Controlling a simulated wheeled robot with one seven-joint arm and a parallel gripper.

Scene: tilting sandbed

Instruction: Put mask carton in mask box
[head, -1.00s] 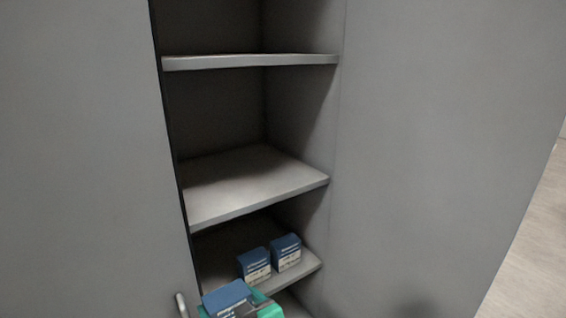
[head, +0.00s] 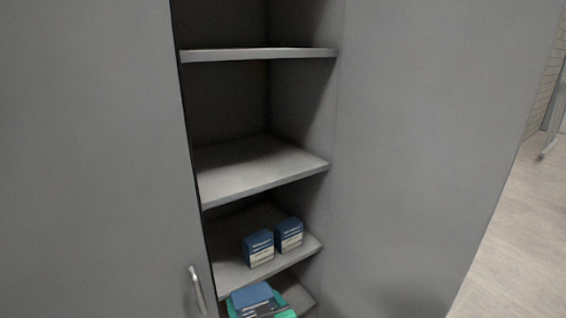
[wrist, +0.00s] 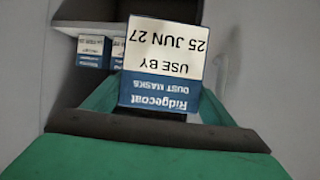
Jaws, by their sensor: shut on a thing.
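My gripper (wrist: 155,115) has green fingers and is shut on a blue and white mask carton (wrist: 163,62). In the wrist view the carton's label is upside down and reads "Ridgecoat Dust Masks, use by 25 Jun 27". In the head view the gripper (head: 262,309) and the top of the held carton (head: 252,294) show at the bottom edge, in front of the cabinet and below the shelf with cartons. The lower part of the gripper is cut off. No mask box can be made out.
Two similar blue and white cartons (head: 258,248) (head: 289,235) stand on a lower cabinet shelf (head: 232,278). The shelf above (head: 250,172) is empty. A grey door with a handle (head: 197,290) is at left, a grey panel (head: 420,150) at right. Bare floor (head: 520,230) lies far right.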

